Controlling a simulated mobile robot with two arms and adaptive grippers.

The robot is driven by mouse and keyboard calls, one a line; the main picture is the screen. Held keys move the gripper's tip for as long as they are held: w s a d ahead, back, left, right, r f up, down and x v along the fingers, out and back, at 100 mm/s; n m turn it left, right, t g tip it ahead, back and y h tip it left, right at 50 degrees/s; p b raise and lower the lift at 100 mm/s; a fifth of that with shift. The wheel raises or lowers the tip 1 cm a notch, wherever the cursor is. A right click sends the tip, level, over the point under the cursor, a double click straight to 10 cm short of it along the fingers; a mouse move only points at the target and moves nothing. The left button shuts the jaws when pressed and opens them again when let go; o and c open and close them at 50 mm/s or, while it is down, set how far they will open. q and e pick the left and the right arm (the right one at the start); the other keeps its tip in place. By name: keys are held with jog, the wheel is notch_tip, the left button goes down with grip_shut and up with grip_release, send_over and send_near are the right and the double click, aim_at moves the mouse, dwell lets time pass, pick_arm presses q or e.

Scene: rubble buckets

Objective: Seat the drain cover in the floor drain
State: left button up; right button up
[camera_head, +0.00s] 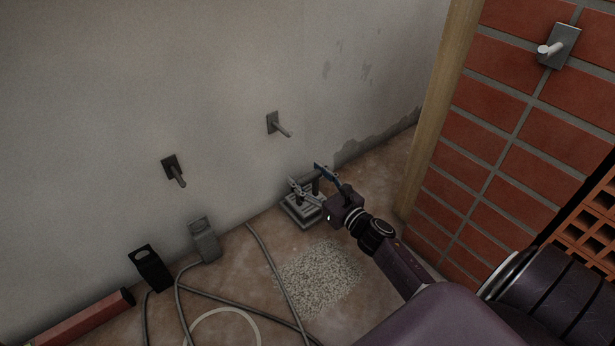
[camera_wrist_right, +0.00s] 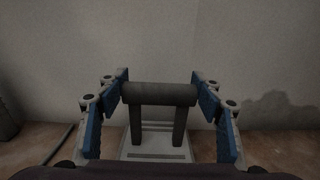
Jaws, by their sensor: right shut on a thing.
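The drain cover (camera_head: 299,213) is a grey slotted square plate with an upright dark handle, low by the foot of the plaster wall. My right gripper (camera_head: 308,178) is shut on the handle. In the right wrist view the dark handle bar (camera_wrist_right: 160,94) spans between the blue finger pads, and the pale slotted plate (camera_wrist_right: 148,153) shows below it. The floor drain cannot be told apart from the cover; whether the cover sits in it or hangs above is unclear. My left gripper is not in view.
A gravel patch (camera_head: 318,278) lies in front of the cover. Cables (camera_head: 266,262) cross the floor beside a black block (camera_head: 150,270) and a grey block (camera_head: 204,241). A wooden post (camera_head: 437,105) and brick wall (camera_head: 497,125) stand right. Pegs (camera_head: 279,126) stick out of the plaster wall.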

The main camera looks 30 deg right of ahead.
jog(key=shift+f, duration=0.15)
jog(key=shift+f+b, duration=0.4)
jog(key=shift+f, duration=0.35)
jog(key=shift+a+f, duration=0.1)
jog(key=shift+f, duration=0.35)
jog(key=shift+w+f+b, duration=0.1)
jog(key=shift+b, duration=0.35)
